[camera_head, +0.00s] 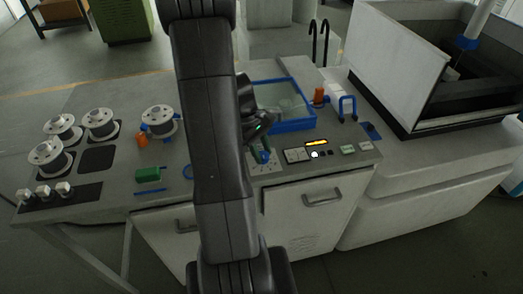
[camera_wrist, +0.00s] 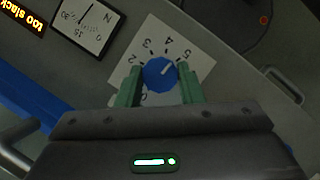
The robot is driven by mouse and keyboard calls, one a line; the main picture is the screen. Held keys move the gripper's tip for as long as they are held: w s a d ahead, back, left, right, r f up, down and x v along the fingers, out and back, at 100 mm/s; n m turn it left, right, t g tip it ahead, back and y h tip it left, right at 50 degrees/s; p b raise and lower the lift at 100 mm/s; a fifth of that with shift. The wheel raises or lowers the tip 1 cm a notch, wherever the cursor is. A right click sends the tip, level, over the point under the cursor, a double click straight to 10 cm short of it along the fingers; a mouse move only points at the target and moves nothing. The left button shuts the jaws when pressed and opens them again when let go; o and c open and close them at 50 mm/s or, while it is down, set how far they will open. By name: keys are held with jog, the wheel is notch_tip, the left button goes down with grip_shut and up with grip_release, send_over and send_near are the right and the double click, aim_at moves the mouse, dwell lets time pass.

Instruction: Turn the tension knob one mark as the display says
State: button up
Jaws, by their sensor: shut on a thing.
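The blue tension knob (camera_wrist: 158,74) sits on a white dial plate (camera_wrist: 203,62) with numbers around it; 2, 3, 4 and 5 are readable. Its white pointer line aims toward the 5 side; the exact mark is hard to tell. My gripper (camera_wrist: 158,82) is shut on the knob, one green finger on each side, hiding the lower part of the dial. In the head view, my gripper (camera_head: 263,153) is at the dial plate (camera_head: 270,168) on the bench. The display (camera_wrist: 22,16) reads "too slack" in orange; it also shows in the head view (camera_head: 316,142).
A gauge (camera_wrist: 88,22) marked N, with a needle, lies beside the display. A blue-rimmed tray (camera_head: 296,126) is behind the knob. Wire spools (camera_head: 157,119) and a green block (camera_head: 147,174) stand on the left. An orange-capped item (camera_head: 319,96) stands behind the display.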

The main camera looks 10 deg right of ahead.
jog(key=shift+m+y, duration=0.4)
jog(key=shift+m, duration=0.8)
jog(key=shift+g, duration=0.3)
jog(key=o, duration=1)
jog(key=shift+w+r, duration=0.1)
jog(key=b+v, duration=0.1)
jog(key=v, duration=1.2)
jog(key=shift+r, duration=0.35)
jog(key=shift+w+d+f, duration=0.1)
